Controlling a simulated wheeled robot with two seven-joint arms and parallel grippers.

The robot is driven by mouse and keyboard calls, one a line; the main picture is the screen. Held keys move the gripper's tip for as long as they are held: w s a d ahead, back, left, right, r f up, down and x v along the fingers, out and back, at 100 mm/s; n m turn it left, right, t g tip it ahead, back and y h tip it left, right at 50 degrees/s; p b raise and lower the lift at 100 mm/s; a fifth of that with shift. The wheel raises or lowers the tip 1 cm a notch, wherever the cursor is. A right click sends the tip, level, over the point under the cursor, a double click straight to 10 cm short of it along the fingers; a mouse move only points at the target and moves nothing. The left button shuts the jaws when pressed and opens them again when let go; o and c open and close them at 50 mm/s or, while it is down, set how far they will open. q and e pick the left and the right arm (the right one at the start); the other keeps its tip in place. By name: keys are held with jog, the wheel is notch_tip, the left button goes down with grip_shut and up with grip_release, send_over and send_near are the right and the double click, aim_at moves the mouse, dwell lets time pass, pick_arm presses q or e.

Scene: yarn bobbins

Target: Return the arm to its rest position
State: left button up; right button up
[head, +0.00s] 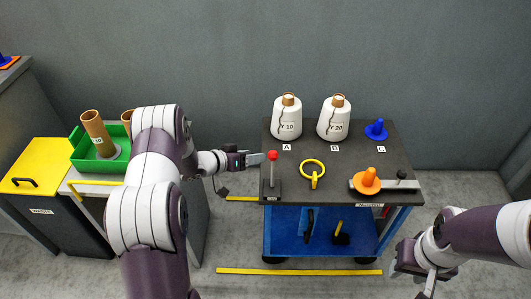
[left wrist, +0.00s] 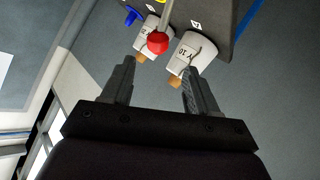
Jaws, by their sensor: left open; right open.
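My left arm reaches in from the left, and its left gripper (head: 256,158) is at the left edge of the dark cart top, close beside the red-knobbed lever (head: 272,156). In the left wrist view its two fingers (left wrist: 160,78) are spread with nothing between them. The red knob (left wrist: 157,43) shows beyond the fingertips there, apart from them as far as I can tell. My right gripper (head: 426,277) hangs at the lower right, off the cart, open and empty; its fingertips are small in view.
A green tray (head: 83,158) with brown tubes and a yellow-lidded bin (head: 38,160) stand at left.

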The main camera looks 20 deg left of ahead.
pick_arm(q)
jog(key=v, duration=0.3)
jog(key=shift+f, duration=0.1)
jog(key=s+a+f+g+y, duration=0.3)
jog(key=s+a+f+y, duration=0.1)
jog(key=a+f+y, duration=0.15)
jog(key=s+r+n+g+y+p, duration=0.2)
jog(key=s+r+g+y+p, duration=0.15)
jog(key=s+r, duration=0.3)
jog(key=s+d+r+g+h+p, duration=0.1)
jog(key=s+d+r+p, duration=0.5)
jog(key=s+d+r, duration=0.8)
notch_tip(320, 180, up, 4)
jog(key=shift+s+f+m+g+h, duration=0.1)
jog(key=shift+s+m+g+h, duration=0.25)
jog(key=shift+s+g, duration=0.45)
